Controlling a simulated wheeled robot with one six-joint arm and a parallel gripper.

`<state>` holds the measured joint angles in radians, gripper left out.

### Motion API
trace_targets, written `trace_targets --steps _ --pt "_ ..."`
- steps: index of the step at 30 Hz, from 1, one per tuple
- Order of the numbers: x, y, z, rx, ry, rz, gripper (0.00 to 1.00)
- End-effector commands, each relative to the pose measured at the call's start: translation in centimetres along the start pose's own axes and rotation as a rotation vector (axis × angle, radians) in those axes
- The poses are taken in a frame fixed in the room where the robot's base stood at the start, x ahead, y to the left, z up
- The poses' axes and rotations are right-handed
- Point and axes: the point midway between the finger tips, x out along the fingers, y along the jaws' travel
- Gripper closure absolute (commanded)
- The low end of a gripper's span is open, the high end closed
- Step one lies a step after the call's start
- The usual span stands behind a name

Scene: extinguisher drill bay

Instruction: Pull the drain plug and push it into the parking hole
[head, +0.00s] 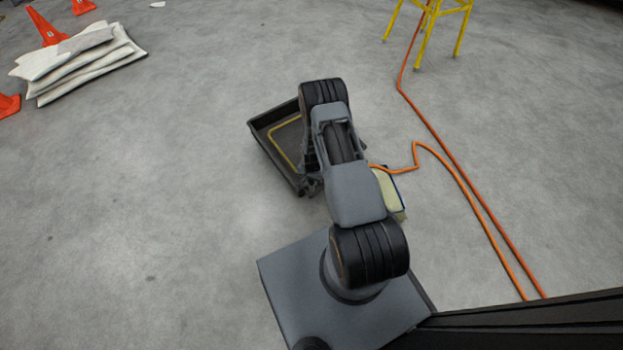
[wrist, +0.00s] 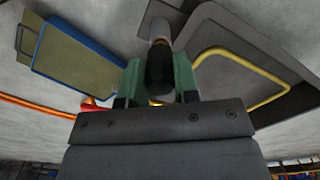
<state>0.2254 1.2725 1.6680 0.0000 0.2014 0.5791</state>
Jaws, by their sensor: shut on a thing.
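In the wrist view my gripper (wrist: 159,85) has its green fingers shut on the drain plug (wrist: 160,68), a black cylinder between them with a paler grey part beyond it. The plug is in front of the wall of a dark tray (wrist: 226,28); I cannot tell whether it is seated in a hole or free. The tray also shows in the head view (head: 262,128), left of my arm, with a yellow line inside. My arm hides the gripper's fingers and the plug in the head view. I cannot make out the parking hole in either view.
A pale yellow-green block with a blue edge (head: 391,197) lies close right of my arm. An orange hose (head: 450,165) runs over the floor on the right to a yellow stand (head: 424,35). White sacks (head: 80,65) and orange cones (head: 44,28) are far left.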

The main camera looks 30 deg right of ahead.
Motion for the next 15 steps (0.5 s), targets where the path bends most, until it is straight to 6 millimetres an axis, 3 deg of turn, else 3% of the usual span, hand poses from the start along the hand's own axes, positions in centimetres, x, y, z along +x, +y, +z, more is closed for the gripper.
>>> trace_targets --steps 15 --pt "1.04 -0.01 -0.01 0.0 0.0 0.0 0.96"
